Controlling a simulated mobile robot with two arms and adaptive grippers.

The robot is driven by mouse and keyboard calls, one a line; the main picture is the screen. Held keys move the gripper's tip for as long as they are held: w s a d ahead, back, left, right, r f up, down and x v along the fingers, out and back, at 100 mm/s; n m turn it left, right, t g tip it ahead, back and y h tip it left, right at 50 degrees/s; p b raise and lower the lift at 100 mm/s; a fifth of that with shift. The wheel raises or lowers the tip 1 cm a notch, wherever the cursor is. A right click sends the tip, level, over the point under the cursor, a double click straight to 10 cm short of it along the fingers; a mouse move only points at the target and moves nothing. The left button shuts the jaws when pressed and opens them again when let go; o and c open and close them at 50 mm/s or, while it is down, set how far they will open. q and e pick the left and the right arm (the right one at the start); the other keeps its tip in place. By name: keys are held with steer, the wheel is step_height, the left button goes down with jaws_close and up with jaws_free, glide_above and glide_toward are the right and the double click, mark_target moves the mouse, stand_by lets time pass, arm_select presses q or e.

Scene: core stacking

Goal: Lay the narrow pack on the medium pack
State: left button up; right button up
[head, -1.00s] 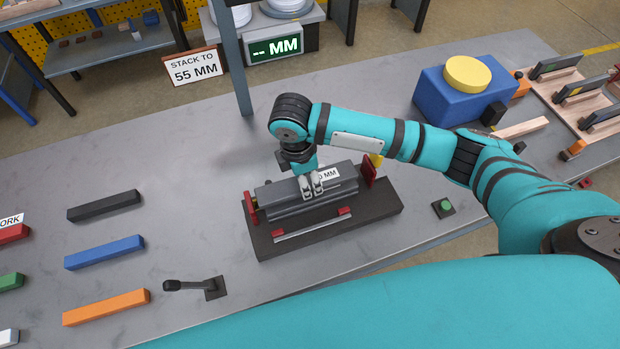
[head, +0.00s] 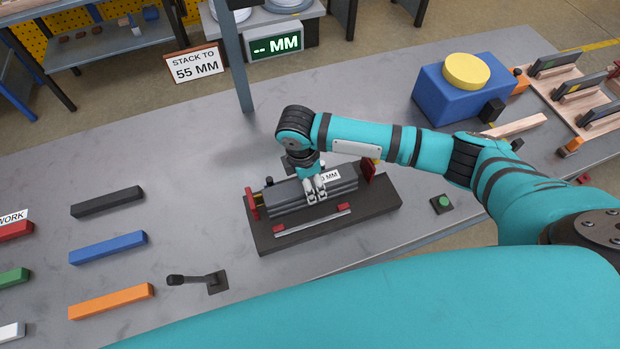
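Grey packs lie stacked lengthwise in a dark fixture (head: 375,215) at the middle of the table. The narrow pack (head: 285,192) appears to be the top one, under my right gripper (head: 316,192). The medium pack (head: 285,210) appears to lie beneath it, with little or no visible gap between them. My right gripper points down, with its fingertips close together at the middle of the top pack, and seems shut on it. The gripper and wrist hide part of the packs, and the exact contact is hard to see. My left gripper is not in view.
Red end pieces (head: 367,173) bound the fixture, and a rail with red blocks (head: 310,222) runs along its front. A lever (head: 200,281) and a green button (head: 442,203) flank it. Coloured bars (head: 108,247) lie left. A blue box (head: 462,90) stands right. The display (head: 276,43) reads "-- MM".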

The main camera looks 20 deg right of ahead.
steer(key=shift+r, duration=0.1)
step_height(320, 180, up, 12)
steer(key=a+b, duration=0.1)
steer(key=b, duration=0.1)
steer(key=shift+a, duration=0.25)
steer(key=shift+d, duration=0.1)
stand_by(0.3)
